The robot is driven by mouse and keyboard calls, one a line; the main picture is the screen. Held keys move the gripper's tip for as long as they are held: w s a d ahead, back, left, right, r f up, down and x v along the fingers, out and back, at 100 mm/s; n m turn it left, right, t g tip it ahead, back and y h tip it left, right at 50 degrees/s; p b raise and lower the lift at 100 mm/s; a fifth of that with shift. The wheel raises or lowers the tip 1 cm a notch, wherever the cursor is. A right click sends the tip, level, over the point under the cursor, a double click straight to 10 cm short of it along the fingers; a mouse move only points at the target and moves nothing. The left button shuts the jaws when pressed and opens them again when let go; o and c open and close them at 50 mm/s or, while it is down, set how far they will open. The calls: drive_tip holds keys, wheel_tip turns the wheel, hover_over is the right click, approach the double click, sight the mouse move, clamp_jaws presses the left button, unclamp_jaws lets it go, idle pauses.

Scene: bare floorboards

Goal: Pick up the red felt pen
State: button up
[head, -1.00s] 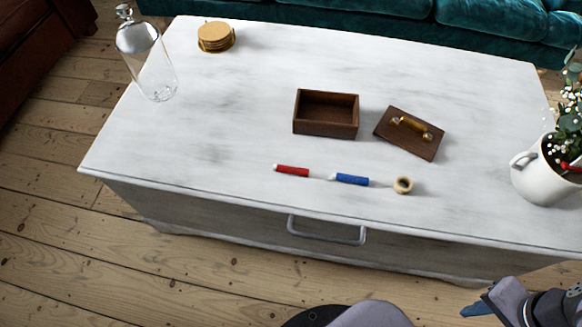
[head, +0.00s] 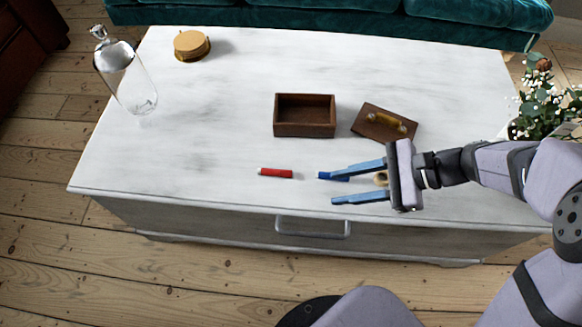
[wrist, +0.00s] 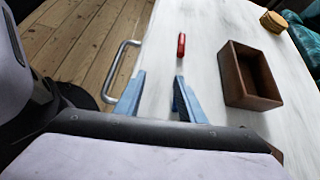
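The red felt pen (head: 275,173) lies on the white table (head: 200,140), left of my gripper and in front of the wooden box. It also shows in the wrist view (wrist: 181,45), beyond the fingertips. My gripper (head: 326,187) is open, with its blue fingers pointing left towards the pen and apart from it.
An open wooden box (head: 305,116) stands behind the pens, with its brass-handled lid (head: 383,122) to the right. A tape roll (head: 381,179) is partly hidden by my gripper. A glass bottle (head: 127,75) and coasters (head: 191,45) stand at the back left.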

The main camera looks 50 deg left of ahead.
drive_tip(key=m+g+y, duration=0.1)
drive_tip(key=g+y, duration=0.1)
approach(267, 170)
drive_tip(key=shift+s+a, duration=0.35)
drive_tip(key=shift+s, duration=0.05)
drive_tip(key=shift+h, duration=0.3)
drive_tip(key=shift+b+x, duration=1.6)
drive_tip(key=shift+x, duration=1.6)
drive_tip(key=shift+s+a+f, duration=0.2)
drive_tip(key=shift+a+f, duration=0.05)
drive_tip(key=shift+a, duration=0.15)
drive_tip(key=shift+c, duration=0.6)
clamp_jaws()
